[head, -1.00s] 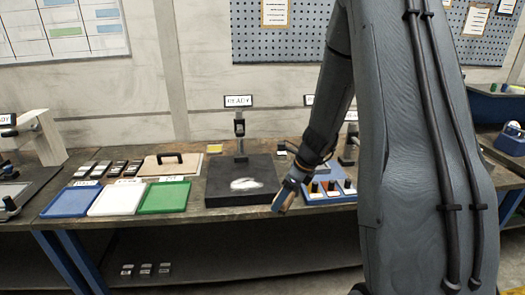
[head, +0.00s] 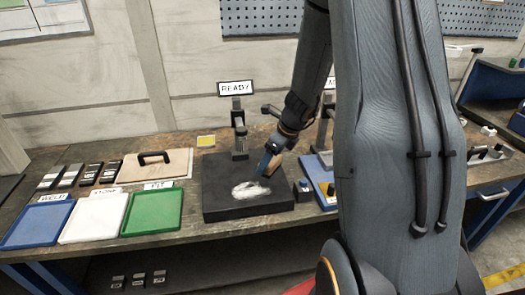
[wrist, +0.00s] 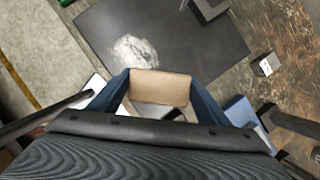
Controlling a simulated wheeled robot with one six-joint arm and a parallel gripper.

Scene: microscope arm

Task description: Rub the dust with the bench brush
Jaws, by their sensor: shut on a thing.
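The dust (head: 248,190) is a pale grey-white patch on the dark square plate (head: 225,211) of the microscope stand (head: 238,120). The dust also shows in the wrist view (wrist: 132,50), just beyond my gripper. My gripper (head: 267,166) is over the right part of the plate, close to the dust's right edge. In the wrist view its blue fingers are shut on a tan block, the bench brush (wrist: 160,88). The bristles are hidden, and I cannot tell whether the brush touches the plate or the dust.
Blue (head: 38,225), white (head: 93,217) and green (head: 153,211) trays lie left of the plate. A wooden board with a black handle (head: 155,165) lies behind them. A blue holder with knobs (head: 316,176) is close on the right. A yellow pad (head: 206,141) lies behind the plate.

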